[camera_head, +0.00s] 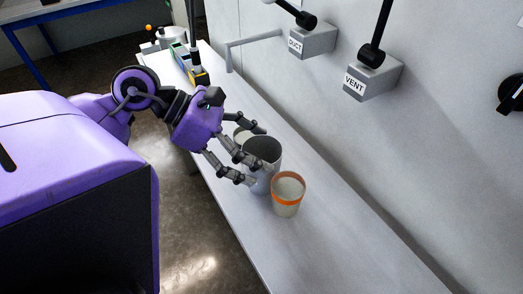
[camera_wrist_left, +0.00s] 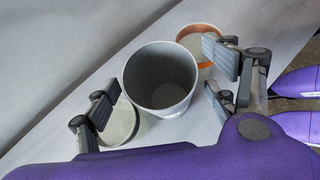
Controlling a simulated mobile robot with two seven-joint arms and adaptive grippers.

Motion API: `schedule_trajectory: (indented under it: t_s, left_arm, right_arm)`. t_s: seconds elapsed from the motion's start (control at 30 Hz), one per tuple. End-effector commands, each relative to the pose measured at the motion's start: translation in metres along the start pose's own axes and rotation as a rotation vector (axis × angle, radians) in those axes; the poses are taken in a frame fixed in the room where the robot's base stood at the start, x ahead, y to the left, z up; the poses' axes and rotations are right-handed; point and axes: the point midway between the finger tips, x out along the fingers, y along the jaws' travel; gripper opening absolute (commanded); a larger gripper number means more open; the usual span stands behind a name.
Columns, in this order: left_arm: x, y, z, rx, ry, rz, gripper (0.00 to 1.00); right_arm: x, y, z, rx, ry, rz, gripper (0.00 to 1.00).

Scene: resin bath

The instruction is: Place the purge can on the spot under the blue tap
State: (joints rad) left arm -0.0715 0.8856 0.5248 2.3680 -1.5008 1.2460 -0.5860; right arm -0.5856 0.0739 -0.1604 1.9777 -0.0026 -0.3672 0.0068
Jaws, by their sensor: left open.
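A tall grey can (camera_head: 264,150), open at the top and empty, stands upright on the white bench. It also shows in the left wrist view (camera_wrist_left: 160,78). I cannot tell from any marking whether it is the purge can. My left gripper (camera_head: 254,157) is open, with its fingers on either side of the grey can; contact is not clear. A cup with an orange band (camera_head: 287,195) stands just beside it, and a pale cup (camera_wrist_left: 120,122) stands on its other side, partly hidden. No blue tap can be made out. My right gripper is not in view.
The white bench (camera_head: 345,240) is clear toward the front. Wall boxes marked DUCT (camera_head: 312,40) and VENT (camera_head: 372,78) carry black levers. A bent grey pipe (camera_head: 252,40) and small coloured blocks (camera_head: 198,76) are toward the far end.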

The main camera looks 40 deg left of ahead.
Motion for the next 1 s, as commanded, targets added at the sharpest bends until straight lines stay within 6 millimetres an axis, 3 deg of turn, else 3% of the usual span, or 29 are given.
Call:
schedule_trajectory:
  t_s: [0.13, 0.4, 0.9, 1.0]
  left_arm:
    - [0.016, 0.0, 0.0, -0.001, -0.002, 0.0, 0.78]
    - [0.019, 0.0, -0.001, -0.002, 0.0, 0.0, 0.78]
    - [0.019, 0.0, -0.001, -0.002, 0.0, 0.0, 0.13]
    - [0.019, 0.0, -0.001, -0.002, -0.001, 0.0, 0.06]
  right_arm:
    - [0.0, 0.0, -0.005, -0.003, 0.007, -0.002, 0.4]
    - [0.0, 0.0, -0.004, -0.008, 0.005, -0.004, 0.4]
    - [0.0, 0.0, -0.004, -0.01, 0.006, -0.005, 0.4]
    - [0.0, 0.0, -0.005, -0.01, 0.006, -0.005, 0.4]
